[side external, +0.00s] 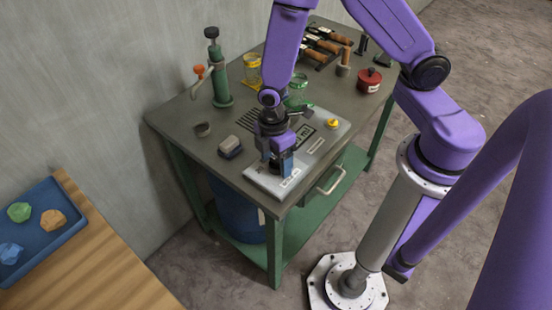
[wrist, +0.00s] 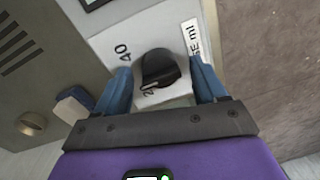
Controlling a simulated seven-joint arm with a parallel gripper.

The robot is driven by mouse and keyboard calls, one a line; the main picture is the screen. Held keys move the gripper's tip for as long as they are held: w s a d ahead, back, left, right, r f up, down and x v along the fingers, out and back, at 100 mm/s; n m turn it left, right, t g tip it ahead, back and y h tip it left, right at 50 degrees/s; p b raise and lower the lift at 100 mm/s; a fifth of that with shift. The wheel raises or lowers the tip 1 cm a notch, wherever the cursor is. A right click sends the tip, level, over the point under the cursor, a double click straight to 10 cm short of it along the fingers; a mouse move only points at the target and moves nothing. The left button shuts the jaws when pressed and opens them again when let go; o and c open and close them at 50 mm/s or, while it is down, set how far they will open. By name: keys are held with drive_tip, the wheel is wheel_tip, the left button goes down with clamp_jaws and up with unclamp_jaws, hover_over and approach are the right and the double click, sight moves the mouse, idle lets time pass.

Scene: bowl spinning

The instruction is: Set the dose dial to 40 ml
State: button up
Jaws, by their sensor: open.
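The dose dial (wrist: 158,68) is a round black knob on a white panel (wrist: 110,38), seen in the wrist view. A "40" mark is printed to its upper left, and another mark near its lower left is partly covered. A label partly reading "SE ml" (wrist: 190,45) lies to its right. My gripper (wrist: 165,82) is open, with a blue finger on each side of the dial; I cannot tell whether they touch it. In the side view my gripper (side external: 280,165) is low over the front of the pale panel (side external: 335,130), and it hides the dial.
A green pump (side external: 219,80), glass jars and a red pot (side external: 369,80) stand farther back.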

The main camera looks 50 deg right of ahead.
drive_tip(key=shift+f, duration=0.15)
drive_tip(key=c, duration=1)
drive_tip(key=shift+w+m, duration=0.1)
drive_tip(key=shift+m, duration=0.3)
drive_tip(key=m, duration=0.3)
drive_tip(key=shift+m, duration=0.3)
drive_tip(key=m, duration=0.4)
drive_tip(key=shift+w+m+y, duration=0.1)
drive_tip(key=shift+m+y, duration=0.2)
drive_tip(key=shift+d, duration=0.1)
